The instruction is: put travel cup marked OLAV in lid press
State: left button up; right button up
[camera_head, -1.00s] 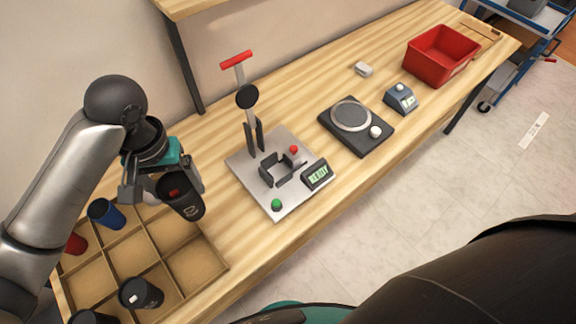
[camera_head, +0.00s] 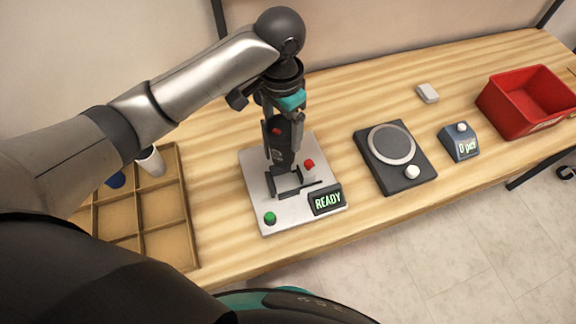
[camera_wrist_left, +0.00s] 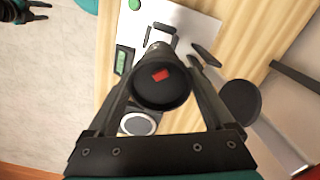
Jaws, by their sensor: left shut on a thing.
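My left gripper (camera_head: 283,135) is shut on a black travel cup (camera_head: 282,155), held upright over the lid press (camera_head: 257,190). The cup's name cannot be read. In the left wrist view the cup (camera_wrist_left: 162,88) shows its dark top with a red patch, between the fingers. Its lower end is close to the dark cradle (camera_head: 289,184); I cannot tell whether they touch. The press's round head (camera_wrist_left: 240,101) is beside the cup in the wrist view; in the head view my arm hides the lever. My right gripper (camera_wrist_left: 38,10) is at the wrist view's top left corner, fingers apart.
The press's display (camera_head: 327,201) reads READY, near a green button (camera_head: 270,218) and a red one (camera_head: 309,165). A wooden divided tray (camera_head: 185,212) with other cups stands left.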

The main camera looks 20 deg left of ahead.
aim_at(284, 152)
pick_arm(q)
notch_tip(284, 152, down, 8)
jog(key=shift+d+f+b, duration=0.1)
jog(key=shift+f+b, duration=0.05)
jog(key=shift+b, duration=0.45)
jog(key=shift+f+b, duration=0.45)
jog(key=shift+f, duration=2.2)
pick_arm(e)
jog(key=shift+d+f, duration=0.15)
jog(key=shift+f, duration=0.45)
jog(key=shift+d+f, duration=0.15)
jog(key=shift+f, duration=0.45)
pick_arm(q)
jog(key=shift+f, duration=0.1)
jog(key=o, duration=0.4)
jog(key=shift+o, duration=0.9)
notch_tip(284, 152, up, 12)
jog(key=shift+r+p, duration=0.1)
jog(key=shift+p, duration=1)
pick_arm(e)
notch_tip(284, 152, up, 2)
jog(key=shift+r, duration=0.1)
